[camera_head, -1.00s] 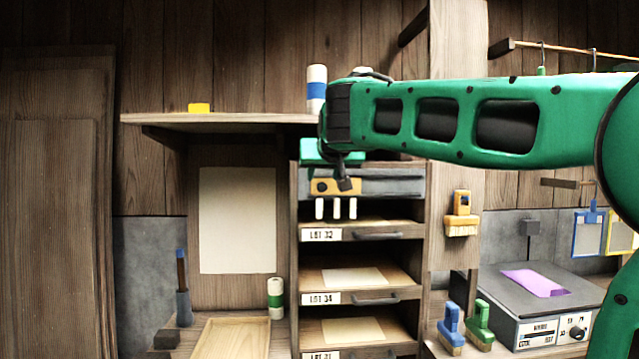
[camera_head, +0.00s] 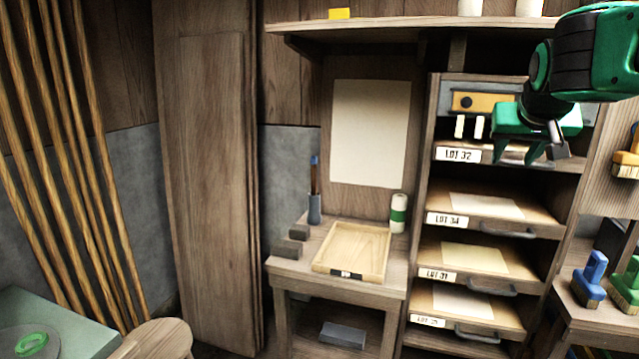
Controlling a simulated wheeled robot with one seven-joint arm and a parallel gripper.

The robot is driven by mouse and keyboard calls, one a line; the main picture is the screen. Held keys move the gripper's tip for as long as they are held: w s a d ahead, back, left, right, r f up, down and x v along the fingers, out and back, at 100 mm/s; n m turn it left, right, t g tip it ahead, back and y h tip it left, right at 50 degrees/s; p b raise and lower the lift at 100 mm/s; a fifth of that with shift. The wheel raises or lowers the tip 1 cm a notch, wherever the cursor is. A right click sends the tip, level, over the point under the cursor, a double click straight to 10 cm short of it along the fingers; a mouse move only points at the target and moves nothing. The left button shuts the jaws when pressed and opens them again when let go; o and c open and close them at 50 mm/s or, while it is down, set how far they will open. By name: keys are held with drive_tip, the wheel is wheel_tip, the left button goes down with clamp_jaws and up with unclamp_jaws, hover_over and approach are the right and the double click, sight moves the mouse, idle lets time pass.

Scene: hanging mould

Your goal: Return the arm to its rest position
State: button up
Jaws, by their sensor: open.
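My gripper (camera_head: 530,155) hangs from my green arm (camera_head: 590,60) at the upper right. Its jaws are apart and I see nothing between them. It is in front of the upper part of the drawer rack (camera_head: 432,200), near the label LOT 32 (camera_head: 458,155), and hides part of that level. I cannot tell how far it is from the rack. The rest of the arm runs out of the picture on the right.
A wooden tray (camera_head: 352,250) lies on a small table (camera_head: 285,268) left of the rack. A shelf (camera_head: 400,28) runs above. Blue (camera_head: 591,275) and green (camera_head: 627,285) brushes stand at the right. Wooden poles (camera_head: 75,150) lean at the far left, behind a green-topped table (camera_head: 70,325).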

drive_tip(key=s+d+f+m+g+y, duration=0.1)
drive_tip(key=s+d+f+g, duration=0.1)
drive_tip(key=s+f, duration=0.6)
drive_tip(key=s+d+f+g, duration=0.2)
drive_tip(key=s+f+g, duration=0.1)
drive_tip(key=s+f, duration=0.5)
drive_tip(key=s+a+f+g+y, duration=0.1)
drive_tip(key=s+a+f+g, duration=0.1)
drive_tip(key=s+f, duration=0.3)
drive_tip(key=s+a+f+m+g+y, duration=0.1)
drive_tip(key=s+f, duration=0.5)
drive_tip(key=s, duration=0.6)
drive_tip(key=shift+a+g+y, duration=0.5)
drive_tip(key=shift+a+y, duration=0.05)
drive_tip(key=shift+y, duration=0.15)
drive_tip(key=shift+w, duration=0.1)
drive_tip(key=shift+w+f, duration=0.3)
drive_tip(key=shift+w, duration=0.3)
